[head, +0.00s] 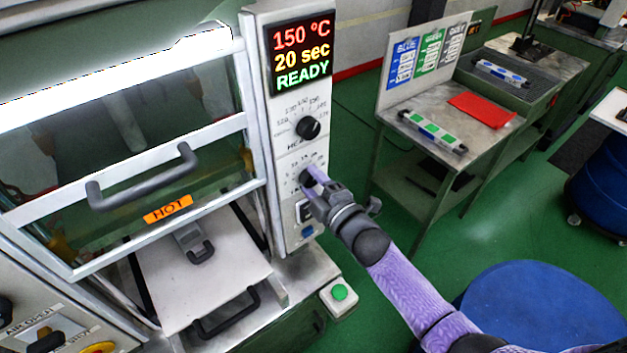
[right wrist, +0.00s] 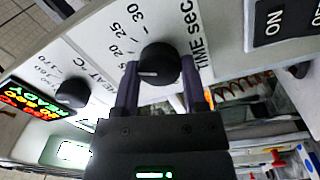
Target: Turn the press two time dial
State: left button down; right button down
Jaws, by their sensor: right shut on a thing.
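The time dial (right wrist: 158,64) is a black round knob with a white pointer line, marked "TIME sec" with numbers around it. In the head view the time dial (head: 306,179) is partly hidden by my right gripper (head: 312,184). My right gripper (right wrist: 158,85) is shut on the time dial, one finger on each side. The heat dial (head: 308,127) is above the time dial and apart from my gripper. My left gripper is not in view.
The press door with its grey handle (head: 142,178) is left of the panel, above a metal mould plate (head: 190,275). A green button (head: 339,292) stands below the panel. A side table (head: 490,135) with a red cloth is at the right.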

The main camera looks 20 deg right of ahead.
jog(key=shift+m, duration=0.3)
dwell(0.4)
jog(key=shift+c, duration=0.7)
grip_release()
jog(key=shift+s, duration=0.1)
jog(key=v, duration=0.9)
jog(key=shift+s+d, duration=0.2)
jog(key=shift+s, duration=0.15)
